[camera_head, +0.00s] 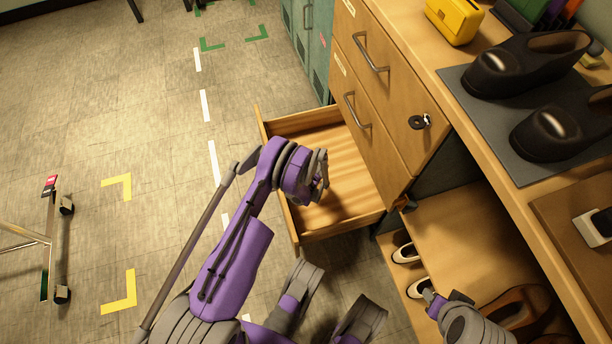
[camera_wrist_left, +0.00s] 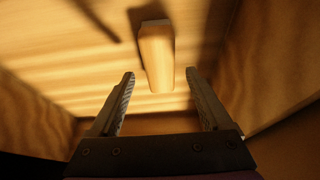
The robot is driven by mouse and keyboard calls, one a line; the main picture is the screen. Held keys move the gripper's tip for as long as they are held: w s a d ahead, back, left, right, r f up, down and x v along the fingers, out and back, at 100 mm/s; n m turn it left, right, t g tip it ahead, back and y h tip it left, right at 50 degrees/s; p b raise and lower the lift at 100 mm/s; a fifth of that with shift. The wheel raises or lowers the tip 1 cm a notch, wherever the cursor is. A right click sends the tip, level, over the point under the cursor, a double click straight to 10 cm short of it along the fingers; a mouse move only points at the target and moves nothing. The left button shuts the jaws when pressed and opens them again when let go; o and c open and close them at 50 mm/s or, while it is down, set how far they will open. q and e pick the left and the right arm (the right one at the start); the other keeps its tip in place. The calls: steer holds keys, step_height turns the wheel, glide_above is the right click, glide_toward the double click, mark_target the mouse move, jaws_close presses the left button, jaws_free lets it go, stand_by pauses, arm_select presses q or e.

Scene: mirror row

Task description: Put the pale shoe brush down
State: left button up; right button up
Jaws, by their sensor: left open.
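The pale shoe brush (camera_wrist_left: 157,58) shows in the left wrist view as a light wooden block with a whitish far end, inside the open drawer. My left gripper (camera_wrist_left: 161,76) is open, with one finger on each side of the brush's near end and a gap on both sides. Whether the brush rests fully on the drawer floor is hard to tell. In the head view my left gripper (camera_head: 322,178) hangs over the open wooden drawer (camera_head: 355,178), and the brush is hidden there. Part of my right arm shows at bottom right; its jaw opening is unclear.
The drawer front and side walls surround my left gripper. The wooden cabinet (camera_head: 393,95) stands to the right. Black shoes (camera_head: 525,62) sit on a grey mat (camera_head: 500,130) on top. The floor at left is mostly clear.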

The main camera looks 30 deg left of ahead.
arm_select(q)
steer(key=s+d+r+m+h+p, duration=0.1)
steer(key=s+d+r, duration=0.15)
steer(key=r, duration=0.75)
steer(key=s+d+r+m, duration=0.2)
steer(key=d+r, duration=0.1)
steer(key=r, duration=0.8)
steer(key=s+d+r+m+h+p, duration=0.1)
steer(key=s+d+r, duration=0.2)
steer(key=r, duration=0.7)
steer(key=s+d+r+m, duration=0.2)
steer(key=s+r, duration=0.1)
steer(key=s, duration=0.4)
steer(key=s+d+r+m+t+h, duration=0.1)
steer(key=s+r+m, duration=0.1)
steer(key=s+r, duration=0.2)
steer(key=s+d+r+m, duration=0.1)
steer(key=s+r, duration=0.3)
steer(key=s, duration=0.6)
steer(key=shift+d+m+h, duration=0.3)
steer(key=shift+d+m, duration=0.1)
steer(key=shift+d, duration=0.4)
steer(key=shift+s, duration=0.1)
